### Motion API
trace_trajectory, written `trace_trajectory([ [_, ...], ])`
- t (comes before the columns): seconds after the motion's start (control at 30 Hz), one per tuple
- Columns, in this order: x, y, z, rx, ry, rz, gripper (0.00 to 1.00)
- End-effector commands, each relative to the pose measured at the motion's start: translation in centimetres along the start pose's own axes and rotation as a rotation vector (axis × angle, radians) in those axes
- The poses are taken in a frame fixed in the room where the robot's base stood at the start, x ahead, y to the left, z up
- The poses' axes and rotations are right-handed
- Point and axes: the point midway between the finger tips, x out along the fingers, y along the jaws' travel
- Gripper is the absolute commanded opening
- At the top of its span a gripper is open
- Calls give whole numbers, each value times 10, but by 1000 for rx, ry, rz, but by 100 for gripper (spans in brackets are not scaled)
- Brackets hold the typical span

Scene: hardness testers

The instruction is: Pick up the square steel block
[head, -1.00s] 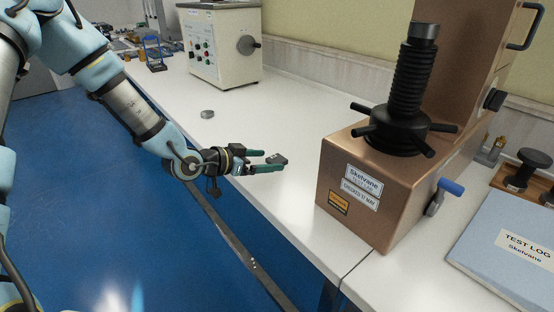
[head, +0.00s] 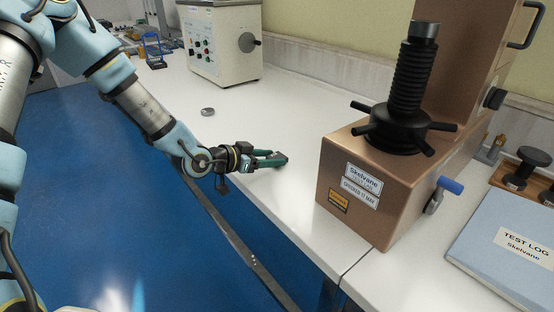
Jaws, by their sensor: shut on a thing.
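My gripper (head: 274,158) is low over the white bench near its front edge, left of the copper-coloured tester. Its two green fingers are shut on the square steel block (head: 280,156), a small dark grey piece at the fingertips. The fingers hide most of the block. I cannot tell whether the block still touches the bench top.
The copper-coloured hardness tester (head: 347,190) with a black screw column stands to the right. A small round grey disc (head: 208,111) lies on the bench (head: 300,108) behind my gripper. A cream machine (head: 222,45) stands at the back. The bench between them is clear.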

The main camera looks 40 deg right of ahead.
Motion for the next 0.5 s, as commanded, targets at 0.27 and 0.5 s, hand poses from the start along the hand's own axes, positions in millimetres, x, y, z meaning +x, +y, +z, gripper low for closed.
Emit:
trace_trajectory([
  [0.27,0,0,0,0,0,0,0],
  [0.5,0,0,-1,1,1,0,0],
])
